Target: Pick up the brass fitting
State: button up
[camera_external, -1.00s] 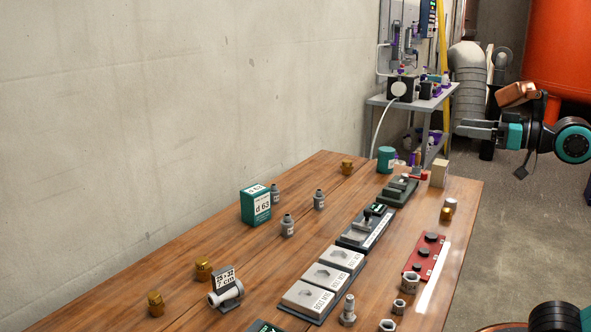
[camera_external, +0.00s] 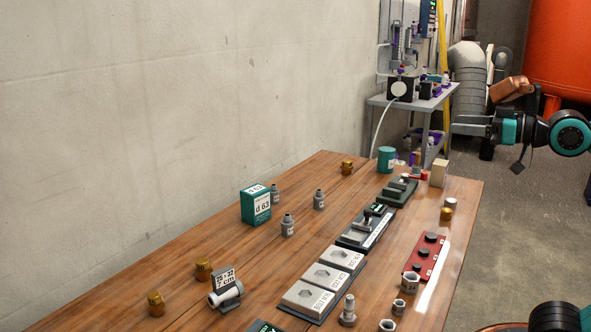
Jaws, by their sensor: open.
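Several brass fittings stand on the wooden table, and I cannot tell which one the task means. One brass fitting (camera_external: 156,303) is at the near left, with another brass fitting (camera_external: 203,268) just behind it. A third brass fitting (camera_external: 347,167) is at the far end, near the wall side. A small brass-coloured piece (camera_external: 446,213) lies near the right edge. My gripper (camera_external: 455,125) is open and empty, raised beyond the table's far right corner and pointing left, well apart from all the fittings.
A teal box (camera_external: 255,205) and several grey fittings (camera_external: 288,225) stand mid-table. Dark trays with grey blocks (camera_external: 310,297) run down the middle. A red plate (camera_external: 424,253), nuts (camera_external: 398,307) and a wooden block (camera_external: 439,173) are on the right. The wall borders the left.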

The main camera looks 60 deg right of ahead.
jog(key=w+d+r+g+h, duration=0.1)
jog(key=w+d+r+g, duration=0.15)
jog(key=w, duration=0.45)
jog(key=w+d+r+g, duration=0.1)
jog(key=w+d+g, duration=0.15)
jog(key=w, duration=0.55)
jog(key=n+g+y, duration=0.1)
jog(key=n+g, duration=0.2)
jog(key=g, duration=0.9)
send_over(347, 161)
notch_tip(347, 161, down, 16)
jog(key=f, duration=1.2)
jog(key=shift+w+a, duration=0.15)
jog(key=shift+w, duration=0.25)
jog(key=shift+s+d+f, duration=0.15)
jog(key=shift+f, duration=1.15)
jog(key=shift+s+d+f, duration=0.1)
jog(key=shift+s+f, duration=0.05)
jog(key=shift+f, duration=1.1)
jog(key=c, duration=1.1)
